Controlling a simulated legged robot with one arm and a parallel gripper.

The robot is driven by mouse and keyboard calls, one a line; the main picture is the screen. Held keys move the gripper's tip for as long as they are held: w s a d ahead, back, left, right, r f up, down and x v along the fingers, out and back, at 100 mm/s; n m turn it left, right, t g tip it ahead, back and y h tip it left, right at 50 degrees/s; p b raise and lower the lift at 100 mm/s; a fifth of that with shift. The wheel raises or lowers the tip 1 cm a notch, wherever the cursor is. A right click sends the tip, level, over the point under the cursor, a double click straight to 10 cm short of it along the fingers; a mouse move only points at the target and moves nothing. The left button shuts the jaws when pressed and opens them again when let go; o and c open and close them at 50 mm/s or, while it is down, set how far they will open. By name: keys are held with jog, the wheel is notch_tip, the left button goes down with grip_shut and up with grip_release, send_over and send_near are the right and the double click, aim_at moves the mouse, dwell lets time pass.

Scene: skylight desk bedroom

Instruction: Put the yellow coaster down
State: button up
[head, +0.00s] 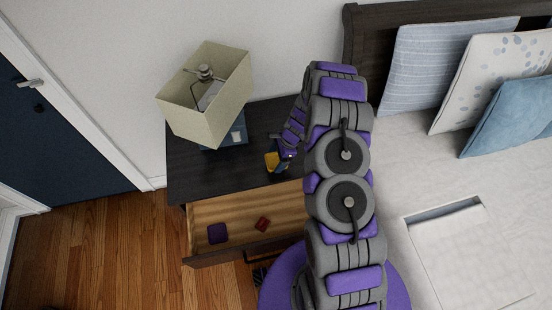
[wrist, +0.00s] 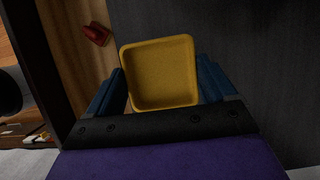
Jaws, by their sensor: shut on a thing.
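The yellow coaster (wrist: 160,75) is a rounded square with a raised rim, held between the two blue fingers of my gripper (wrist: 162,88) in the wrist view. In the head view the coaster (head: 271,161) shows at the tip of my gripper (head: 279,158), over the front part of the dark nightstand top (head: 190,165). Whether it touches the top cannot be told. My arm hides the right part of the nightstand.
The nightstand drawer (head: 270,212) is open below, with a purple square thing (head: 217,233) and a small red thing (head: 262,224) inside. A lamp (head: 205,95) stands on the nightstand's left part. The bed (head: 440,180) is at right.

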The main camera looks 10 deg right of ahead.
aim_at(277, 157)
jog(key=shift+w+f, duration=0.15)
jog(key=shift+w, duration=0.9)
notch_tip(277, 157, down, 4)
jog(key=shift+r+b, duration=0.2)
jog(key=shift+b, duration=0.4)
jog(key=shift+r, duration=0.1)
jog(key=o, duration=0.9)
